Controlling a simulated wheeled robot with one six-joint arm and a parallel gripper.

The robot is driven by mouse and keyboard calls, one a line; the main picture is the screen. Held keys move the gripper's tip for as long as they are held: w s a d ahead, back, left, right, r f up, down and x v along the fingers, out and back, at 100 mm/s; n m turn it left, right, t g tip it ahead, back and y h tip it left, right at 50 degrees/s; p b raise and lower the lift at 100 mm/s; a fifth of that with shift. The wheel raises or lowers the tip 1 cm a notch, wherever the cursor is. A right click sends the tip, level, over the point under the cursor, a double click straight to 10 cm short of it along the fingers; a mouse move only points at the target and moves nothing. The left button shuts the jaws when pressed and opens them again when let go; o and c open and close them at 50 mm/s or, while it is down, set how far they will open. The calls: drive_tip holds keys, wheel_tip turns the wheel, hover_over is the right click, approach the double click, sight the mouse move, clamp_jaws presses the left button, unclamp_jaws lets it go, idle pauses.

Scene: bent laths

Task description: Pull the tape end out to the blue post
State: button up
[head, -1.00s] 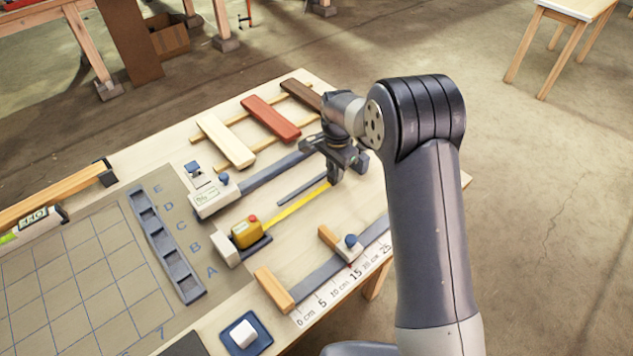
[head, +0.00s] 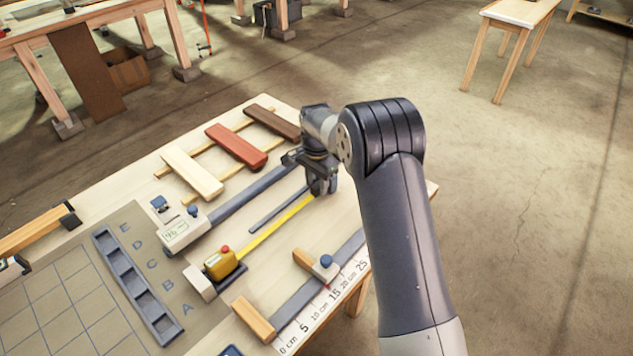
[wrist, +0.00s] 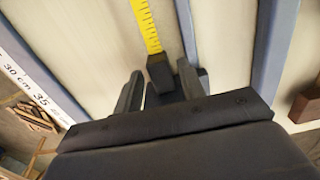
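The yellow tape measure (head: 219,264) with a red button stands near the front of the table. Its yellow tape (head: 272,227) is drawn out to the right, and it also shows in the wrist view (wrist: 147,25). The dark end block (wrist: 159,72) of the tape lies between the fingers of my gripper (wrist: 160,85). A narrow gap seems to show beside the block, so the fingers look apart. In the head view my gripper (head: 321,184) is low at the tape's far end. A post with a blue top (head: 326,261) stands to the right on a grey strip.
A thin dark strip (head: 279,209) lies beside the tape. A longer grey lath (head: 250,195) runs from a white block with a blue knob (head: 193,210). White, red (head: 236,146) and brown boards lie behind. A printed scale (head: 330,305) runs along the near edge.

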sight(316, 185)
drive_tip(key=shift+o, duration=0.4)
drive_tip(key=shift+r, duration=0.5)
wheel_tip(316, 185, up, 10)
drive_tip(key=b, duration=0.1)
